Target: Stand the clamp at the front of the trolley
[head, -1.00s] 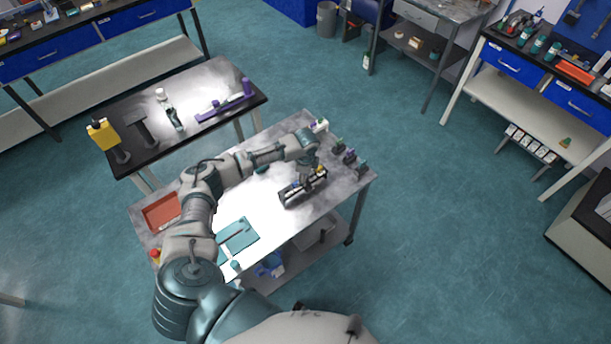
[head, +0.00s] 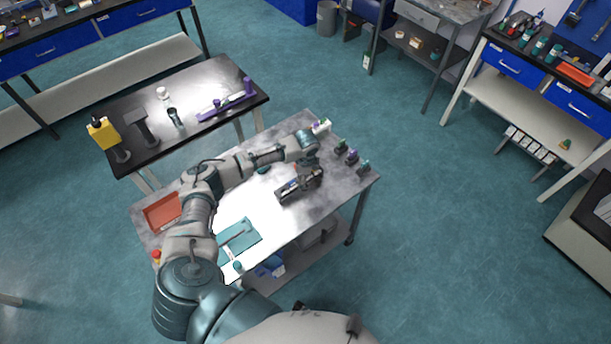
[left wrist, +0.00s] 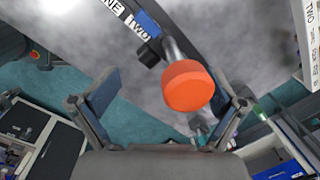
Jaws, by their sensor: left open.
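The trolley (head: 262,215) stands in the middle of the head view. A dark slotted rack (head: 290,192) lies on its top; the left wrist view shows labels ONE and TWO on a dark strip. My left gripper (head: 309,168) is over the rack's right end. In the left wrist view its two fingers (left wrist: 165,112) are spread wide. I cannot tell for certain whether this is the clamp. My right gripper is out of view.
Small bottle-like pieces (head: 352,156) line the trolley's right edge. A red tray (head: 162,211) is at its left, and a teal mat (head: 239,237) is at its near side. A black-topped table (head: 190,120) stands behind.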

